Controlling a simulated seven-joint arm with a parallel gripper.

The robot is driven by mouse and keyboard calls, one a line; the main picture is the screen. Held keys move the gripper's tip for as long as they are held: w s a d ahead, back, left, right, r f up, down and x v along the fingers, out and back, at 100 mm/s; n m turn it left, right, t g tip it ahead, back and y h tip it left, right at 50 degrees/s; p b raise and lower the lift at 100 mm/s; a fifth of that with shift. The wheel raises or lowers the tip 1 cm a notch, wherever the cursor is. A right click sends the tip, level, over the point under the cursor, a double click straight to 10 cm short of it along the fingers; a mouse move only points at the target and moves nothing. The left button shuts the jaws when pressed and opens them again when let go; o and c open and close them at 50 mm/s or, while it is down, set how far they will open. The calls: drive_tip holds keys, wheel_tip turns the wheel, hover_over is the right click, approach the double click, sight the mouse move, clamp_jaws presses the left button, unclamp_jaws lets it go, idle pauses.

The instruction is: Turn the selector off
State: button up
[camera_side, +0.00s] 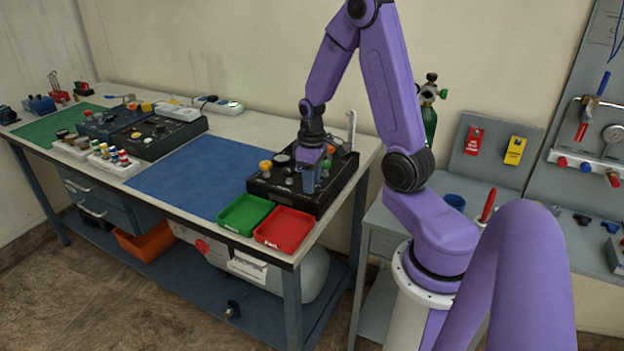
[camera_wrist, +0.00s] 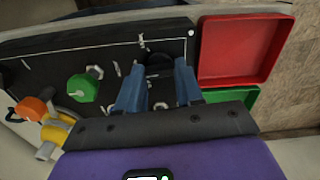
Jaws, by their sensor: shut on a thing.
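A black control panel (camera_side: 330,196) lies at the right end of the bench; it also shows in the wrist view (camera_wrist: 60,62). My gripper (camera_side: 311,184) is down at the panel's face. In the wrist view my gripper (camera_wrist: 160,80) has its two blue fingers on either side of a dark knob, seemingly the selector (camera_wrist: 157,58), and is shut on it. The fingers hide part of the knob, and its pointer setting cannot be read. In the side view the knob is hidden behind my gripper.
A green knob (camera_wrist: 83,88) and an orange knob (camera_wrist: 32,108) stand on the panel left of my fingers in the wrist view. A green tray (camera_side: 245,213) and a red tray (camera_side: 284,229) sit at the panel's front. The blue mat (camera_side: 190,178) is clear.

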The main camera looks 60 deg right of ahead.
drive_tip(key=n, duration=0.5)
drive_tip(key=shift+n, duration=0.3)
drive_tip(key=n, duration=0.4)
drive_tip(key=shift+n, duration=0.7)
drive_tip(key=o, duration=1)
drive_tip(key=shift+o, duration=0.2)
wheel_tip(320, 180, up, 18)
drive_tip(key=shift+f, duration=0.25)
drive_tip(key=shift+a, duration=0.1)
